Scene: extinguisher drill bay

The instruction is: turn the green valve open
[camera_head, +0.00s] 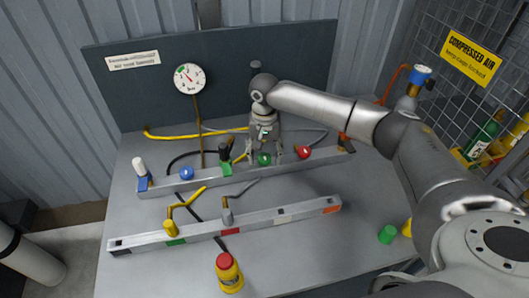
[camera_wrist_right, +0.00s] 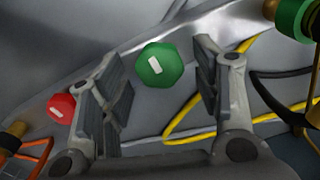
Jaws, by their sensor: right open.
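The green valve (camera_head: 264,159) is a round knob on the rear manifold bar (camera_head: 214,179), between a black-and-green fitting and a red knob. In the right wrist view, the green valve (camera_wrist_right: 160,66) is faceted, with a short white mark lying tilted across its face. My right gripper (camera_head: 265,157) is above the rear bar at the green valve. In the right wrist view, the open fingers of the right gripper (camera_wrist_right: 162,85) stand on either side of the knob, with visible gaps. My left gripper is not in view.
A red knob (camera_head: 304,152) is close on the right and a blue knob (camera_head: 187,173) is further left. Hoses run behind the bar, below a gauge (camera_head: 189,78).

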